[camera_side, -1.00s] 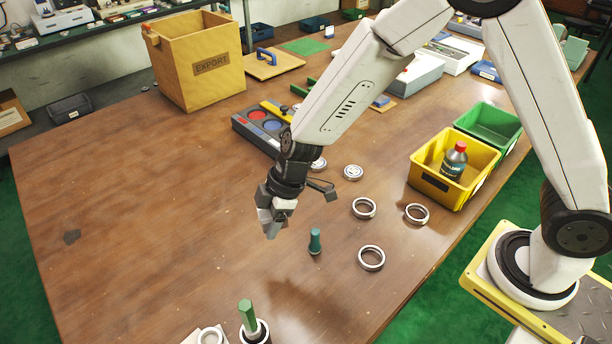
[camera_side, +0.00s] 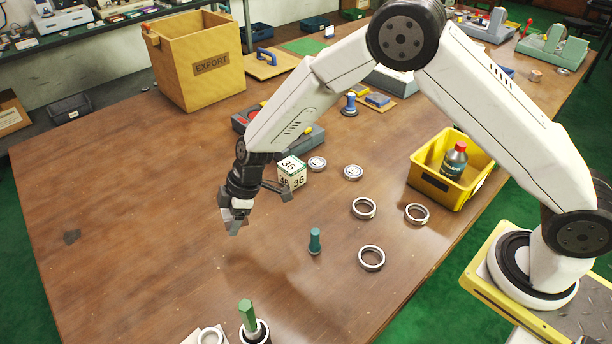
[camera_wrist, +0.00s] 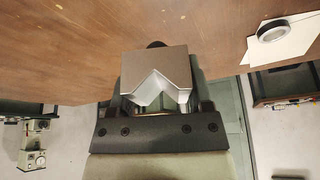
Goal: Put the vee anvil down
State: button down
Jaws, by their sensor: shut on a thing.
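The vee anvil (camera_wrist: 155,68) is a grey block with a V-shaped notch, and it fills the middle of the wrist view. My gripper (camera_side: 236,214) is shut on it and holds it above the left-middle of the brown table in the side view. In the side view the anvil (camera_side: 234,228) shows only as a small grey piece at the jaws. The table surface below it is bare, with a shadow to the lower right. My fingers are mostly hidden behind the block in the wrist view.
Bearing rings (camera_side: 371,258) and a teal peg (camera_side: 315,241) stand to the right. A box marked 36 (camera_side: 291,171) is behind. A green-topped piece (camera_side: 247,316) stands at the front. The yellow bin (camera_side: 432,186) is right, the EXPORT crate (camera_side: 198,62) far left.

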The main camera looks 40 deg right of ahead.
send_over(219, 244)
jog(key=s+d, duration=0.1)
jog(key=d, duration=0.1)
jog(key=shift+a+f, duration=0.15)
jog(key=shift+f, duration=1.05)
jog(key=shift+a+f, duration=0.1)
jog(key=shift+f, duration=1.05)
jog(key=shift+w+a+f, duration=0.1)
jog(key=shift+w+f, duration=0.15)
jog(key=shift+f, duration=1.6)
jog(key=shift+f, duration=0.1)
grip_release()
jog(key=shift+f, duration=0.1)
